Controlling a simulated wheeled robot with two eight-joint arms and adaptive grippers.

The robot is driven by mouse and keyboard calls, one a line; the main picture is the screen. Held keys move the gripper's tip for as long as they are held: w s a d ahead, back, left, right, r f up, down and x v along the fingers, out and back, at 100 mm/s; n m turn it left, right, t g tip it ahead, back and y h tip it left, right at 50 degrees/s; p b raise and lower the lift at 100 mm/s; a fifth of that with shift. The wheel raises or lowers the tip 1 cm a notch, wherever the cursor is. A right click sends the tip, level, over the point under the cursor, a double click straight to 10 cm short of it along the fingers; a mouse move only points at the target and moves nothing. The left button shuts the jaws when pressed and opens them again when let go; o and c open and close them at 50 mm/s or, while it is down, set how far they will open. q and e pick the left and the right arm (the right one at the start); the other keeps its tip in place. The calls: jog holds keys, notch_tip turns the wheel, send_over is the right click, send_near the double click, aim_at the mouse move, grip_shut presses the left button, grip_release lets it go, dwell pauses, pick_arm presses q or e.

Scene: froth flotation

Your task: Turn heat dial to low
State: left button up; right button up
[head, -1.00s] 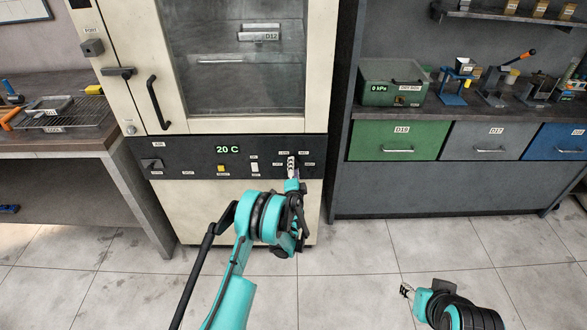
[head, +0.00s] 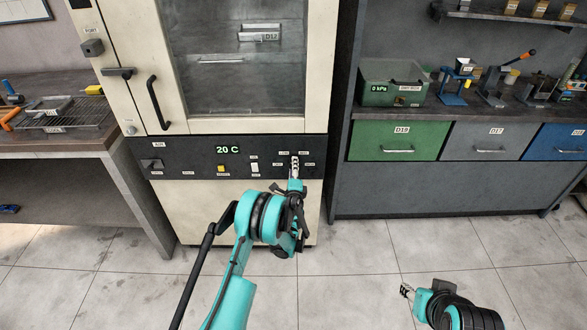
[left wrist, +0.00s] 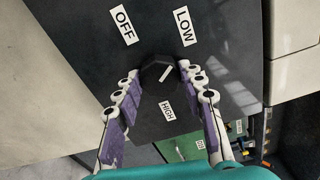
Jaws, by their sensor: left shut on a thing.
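The heat dial (left wrist: 158,72) is a dark knob on the black panel, with OFF, LOW and HIGH labels around it. Its short white mark slants to the upper right in the left wrist view, roughly toward the LOW label (left wrist: 185,27). The OFF label (left wrist: 123,25) is at upper left and the HIGH label (left wrist: 167,111) below. My left gripper (head: 295,161) is at the panel, its fingers on both sides of the dial and shut on it. In the head view the fingers hide the dial. My right gripper (head: 406,291) is low over the floor, away from the panel; its opening is unclear.
The cream oven cabinet (head: 245,215) carries the panel, with a 20 C display (head: 228,149), a yellow switch (head: 221,169) and a white switch (head: 254,168). A bench with a green drawer (head: 400,141) stands at right, a table (head: 60,145) at left. The floor in front is clear.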

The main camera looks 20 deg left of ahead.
pick_arm(q)
jog(key=o, duration=1.2)
jog(key=shift+c, duration=0.2)
